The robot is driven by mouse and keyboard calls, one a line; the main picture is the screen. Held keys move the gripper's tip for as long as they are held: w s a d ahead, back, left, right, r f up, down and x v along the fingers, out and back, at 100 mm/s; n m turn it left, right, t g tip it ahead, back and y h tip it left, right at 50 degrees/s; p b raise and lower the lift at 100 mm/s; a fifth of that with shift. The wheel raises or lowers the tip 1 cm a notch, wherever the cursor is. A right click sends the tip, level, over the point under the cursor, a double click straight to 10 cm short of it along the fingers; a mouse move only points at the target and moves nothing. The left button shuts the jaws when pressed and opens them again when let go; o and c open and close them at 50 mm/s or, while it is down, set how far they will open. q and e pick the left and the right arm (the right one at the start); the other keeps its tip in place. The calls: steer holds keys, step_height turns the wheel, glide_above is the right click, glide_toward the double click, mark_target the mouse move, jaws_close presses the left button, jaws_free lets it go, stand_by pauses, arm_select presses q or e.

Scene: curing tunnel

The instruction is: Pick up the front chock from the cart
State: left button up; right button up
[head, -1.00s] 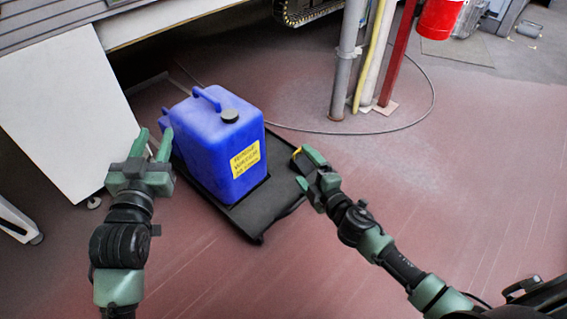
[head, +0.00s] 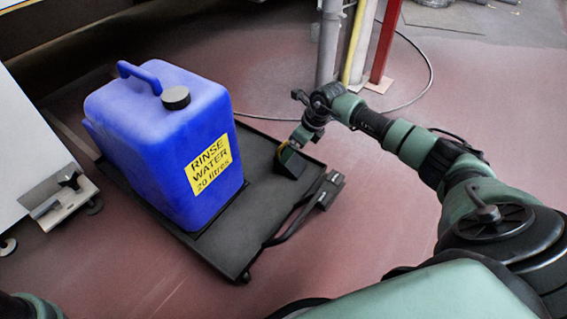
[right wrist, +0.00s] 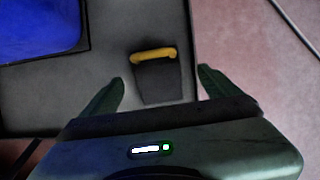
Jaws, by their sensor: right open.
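The chock (head: 291,163) is a small dark wedge with a yellow handle. It sits on the black cart (head: 243,218), to the right of the blue canister. My right gripper (head: 298,139) is over the chock, pointing down. In the right wrist view the chock (right wrist: 160,82) and its yellow handle show between the two spread fingers, with a gap on each side. The right gripper is open and empty. I cannot tell how far the fingertips are above the cart. Only one chock is visible. My left gripper is out of view; part of my left arm shows at the bottom left.
The blue canister (head: 165,145), labelled rinse water, fills the cart's left part. A black bar with a block end (head: 328,190) is at the cart's right edge. Posts (head: 385,45) and a cable (head: 428,90) are behind.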

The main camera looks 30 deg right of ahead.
steer(key=shift+b+x, duration=0.4)
steer(key=shift+x, duration=0.55)
steer(key=b+x, duration=0.5)
steer(key=shift+s+a+f, duration=0.1)
steer(key=shift+s, duration=0.3)
steer(key=shift+c, duration=0.3)
steer(key=c, duration=1.9)
steer(key=shift+r, duration=0.25)
